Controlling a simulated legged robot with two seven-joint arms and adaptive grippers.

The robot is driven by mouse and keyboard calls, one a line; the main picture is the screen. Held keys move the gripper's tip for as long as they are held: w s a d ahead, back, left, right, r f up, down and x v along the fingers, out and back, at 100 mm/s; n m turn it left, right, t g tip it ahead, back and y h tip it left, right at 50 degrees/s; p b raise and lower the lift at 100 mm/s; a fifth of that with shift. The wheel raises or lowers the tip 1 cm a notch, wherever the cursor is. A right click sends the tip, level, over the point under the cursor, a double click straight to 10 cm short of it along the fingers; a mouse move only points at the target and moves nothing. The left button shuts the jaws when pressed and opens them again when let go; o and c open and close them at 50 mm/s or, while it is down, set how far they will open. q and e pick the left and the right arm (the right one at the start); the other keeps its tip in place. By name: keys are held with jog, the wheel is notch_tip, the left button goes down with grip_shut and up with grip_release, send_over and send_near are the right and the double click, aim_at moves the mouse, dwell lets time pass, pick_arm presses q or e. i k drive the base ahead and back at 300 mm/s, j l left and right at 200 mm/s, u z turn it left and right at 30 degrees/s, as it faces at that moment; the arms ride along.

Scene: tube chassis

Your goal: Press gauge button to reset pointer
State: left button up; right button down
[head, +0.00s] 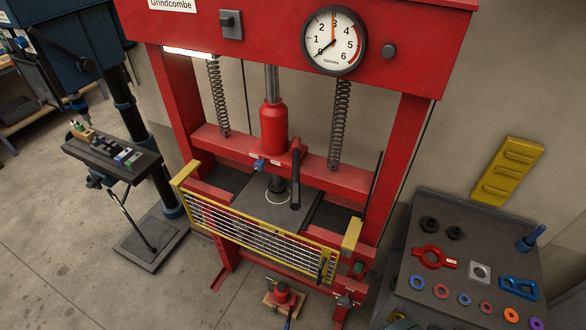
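The round gauge (348,58) sits on the red top beam of the press (440,60). It has a white face numbered up to about 6. A black hand points down-left near 0, and an orange pointer stands straight up near 3. A dark round button (389,51) sits on the beam just right of the gauge. Neither of my grippers shows in the head view, and nothing touches the gauge or the button.
A switch box (231,25) is left of the gauge. A yellow-framed mesh guard (260,235) crosses the press front. A grey bench (420,265) with rings and tools stands at right, a drill press table (110,155) at left. The space before the gauge is clear.

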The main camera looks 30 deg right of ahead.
aim_at(388, 50)
jog(key=z, duration=1.05)
